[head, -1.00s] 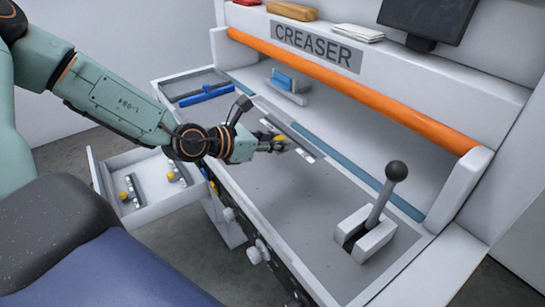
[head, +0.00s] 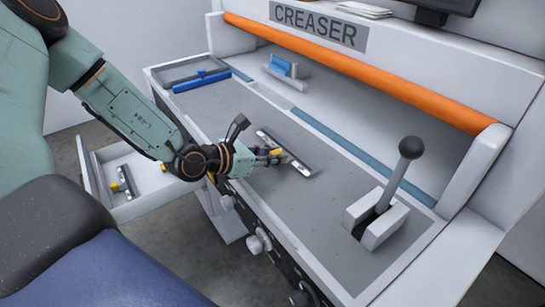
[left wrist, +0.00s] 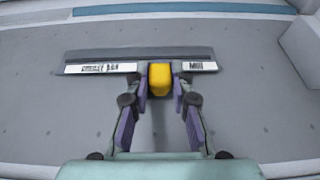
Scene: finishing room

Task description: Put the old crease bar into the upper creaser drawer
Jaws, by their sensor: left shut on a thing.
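My left gripper (head: 274,155) is shut on the yellow grip (left wrist: 160,78) of a grey crease bar (head: 297,160). The bar lies crosswise in the fingers, with white labels facing the left wrist camera (left wrist: 95,68). It is over the grey bed (head: 330,205) of the creaser; I cannot tell how high. An open white drawer (head: 88,170) juts out at the left, below the bed, partly hidden behind my arm. Inside is another bar with a yellow grip (head: 122,186). I cannot tell whether this is the upper drawer. My right gripper is not in view.
A lever with a black knob (head: 411,147) stands at the bed's right. An orange roller bar (head: 360,75) spans the back. A blue-handled tool (head: 202,81) lies by a tray at the far left, and a blue block (head: 280,65) sits behind the bed. Knobs (head: 258,243) stick out in front.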

